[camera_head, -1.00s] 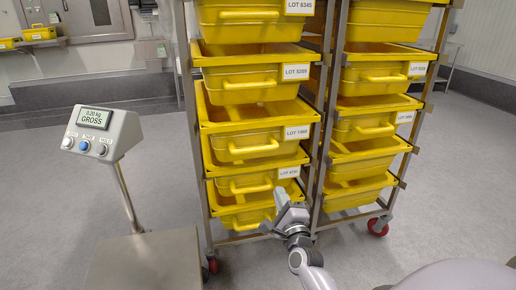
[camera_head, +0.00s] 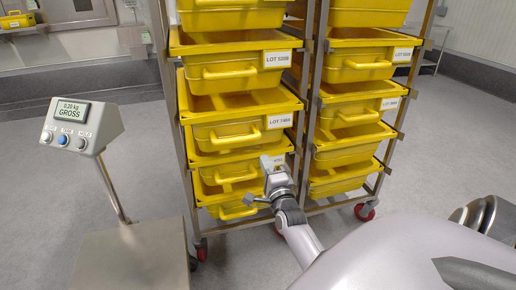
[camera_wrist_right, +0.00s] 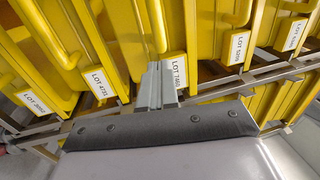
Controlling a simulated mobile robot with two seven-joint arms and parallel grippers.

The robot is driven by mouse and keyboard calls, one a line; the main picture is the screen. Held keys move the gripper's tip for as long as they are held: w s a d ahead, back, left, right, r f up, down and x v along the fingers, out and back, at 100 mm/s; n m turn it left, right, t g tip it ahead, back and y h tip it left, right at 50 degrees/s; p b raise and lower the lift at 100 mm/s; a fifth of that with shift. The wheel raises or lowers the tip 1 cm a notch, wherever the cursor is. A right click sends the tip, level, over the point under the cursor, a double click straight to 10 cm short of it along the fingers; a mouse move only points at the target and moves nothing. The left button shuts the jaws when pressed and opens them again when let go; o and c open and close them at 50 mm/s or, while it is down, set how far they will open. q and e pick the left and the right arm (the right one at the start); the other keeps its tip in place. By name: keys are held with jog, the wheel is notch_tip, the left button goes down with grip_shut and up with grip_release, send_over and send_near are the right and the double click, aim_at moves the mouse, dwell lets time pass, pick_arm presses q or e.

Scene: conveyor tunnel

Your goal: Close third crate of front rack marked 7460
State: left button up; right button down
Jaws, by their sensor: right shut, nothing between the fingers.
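The front rack (camera_head: 166,100) holds a column of yellow crates. The crate labelled LOT 7460 (camera_head: 215,134) is below the LOT 5209 crate. Its front juts out a little and its open top shows. Its label also shows in the right wrist view (camera_wrist_right: 178,72). My right gripper (camera_head: 270,163) is shut and empty, just below the LOT 7460 label in the head view, covering part of the lower crate's label. In the right wrist view its fingers (camera_wrist_right: 155,85) overlap the label's left edge; contact cannot be told. My left gripper is not in view.
A second column of yellow crates (camera_head: 350,116) stands at right. A scale with a display (camera_head: 80,125) and a flat platform (camera_head: 130,255) stands at left front. The rack has red wheels (camera_head: 366,211). Grey floor is open at left and right.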

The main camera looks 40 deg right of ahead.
aim_at(255, 134)
pick_arm(q)
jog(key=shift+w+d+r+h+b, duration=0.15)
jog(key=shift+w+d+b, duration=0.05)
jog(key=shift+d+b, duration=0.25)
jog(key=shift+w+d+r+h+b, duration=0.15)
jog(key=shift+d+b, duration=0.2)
jog(key=shift+b, duration=0.1)
pick_arm(e)
jog(key=shift+x, duration=4)
jog(key=b+x, duration=0.2)
jog(key=f+b+x, duration=0.1)
jog(key=b+x, duration=0.1)
jog(key=shift+w+d, duration=0.25)
jog(key=shift+w, duration=0.05)
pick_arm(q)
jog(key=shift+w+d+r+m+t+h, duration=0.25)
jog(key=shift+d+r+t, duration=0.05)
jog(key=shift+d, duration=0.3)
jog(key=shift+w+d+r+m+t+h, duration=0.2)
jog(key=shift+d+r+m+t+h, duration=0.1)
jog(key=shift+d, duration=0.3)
pick_arm(e)
jog(key=shift+d+r, duration=0.1)
jog(key=shift+r, duration=0.35)
